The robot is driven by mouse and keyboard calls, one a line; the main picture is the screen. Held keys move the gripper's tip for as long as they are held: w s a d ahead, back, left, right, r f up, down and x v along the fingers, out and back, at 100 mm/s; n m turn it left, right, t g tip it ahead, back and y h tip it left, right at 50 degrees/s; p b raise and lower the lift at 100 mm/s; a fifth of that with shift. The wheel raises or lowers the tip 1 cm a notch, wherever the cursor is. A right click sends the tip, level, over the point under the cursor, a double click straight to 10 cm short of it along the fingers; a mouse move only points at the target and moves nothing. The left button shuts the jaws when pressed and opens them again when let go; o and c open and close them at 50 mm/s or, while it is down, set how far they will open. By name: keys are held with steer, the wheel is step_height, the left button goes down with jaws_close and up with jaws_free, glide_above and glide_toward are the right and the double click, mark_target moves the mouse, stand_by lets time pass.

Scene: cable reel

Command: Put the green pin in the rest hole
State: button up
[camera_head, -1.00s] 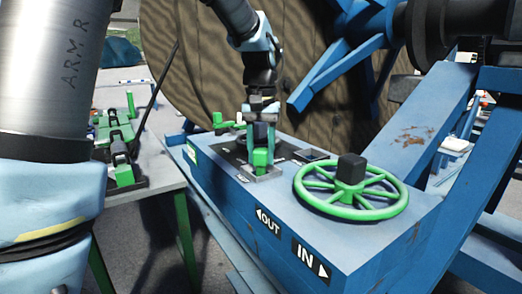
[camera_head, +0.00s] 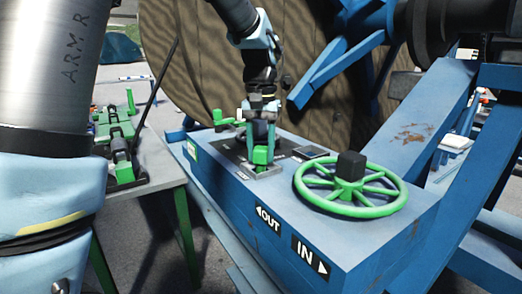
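A green pin (camera_head: 261,154) stands low at the near end of the dark plate on top of the blue machine housing. My gripper (camera_head: 263,124) is right above and around it, pointing down, with its fingers at the pin's upper part. The view is too small to show whether the fingers touch or hold the pin. A second green part (camera_head: 222,119), like a handle, sticks up at the far left of the plate. The rest hole cannot be made out; the gripper and pin cover part of the plate.
A green handwheel (camera_head: 350,187) with a black hub stands on the housing (camera_head: 340,240) to the right of my gripper. A large wooden reel (camera_head: 190,60) is close behind. A table (camera_head: 150,165) with green clamp-like tools is at left. Blue frame beams (camera_head: 425,130) rise at right.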

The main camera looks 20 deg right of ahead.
steer(key=o, duration=0.5)
step_height(320, 180, up, 11)
steer(key=shift+f+b, duration=0.1)
steer(key=shift+b, duration=0.65)
steer(key=w+a+f+n, duration=0.3)
steer(key=a+f, duration=1)
steer(key=a, duration=0.3)
steer(key=s+a+f+n, duration=0.1)
steer(key=s+a+f, duration=0.1)
steer(key=a+f, duration=0.1)
steer(key=s+a+f+t, duration=0.1)
steer(key=s+a+f, duration=0.1)
steer(key=a, duration=0.4)
steer(key=s+a+f+n, duration=0.1)
steer(key=s+a+f, duration=0.2)
steer(key=a+f, duration=0.1)
steer(key=shift+a+f+n+t, duration=0.3)
steer(key=shift+a+f, duration=0.05)
steer(key=shift+a, duration=0.25)
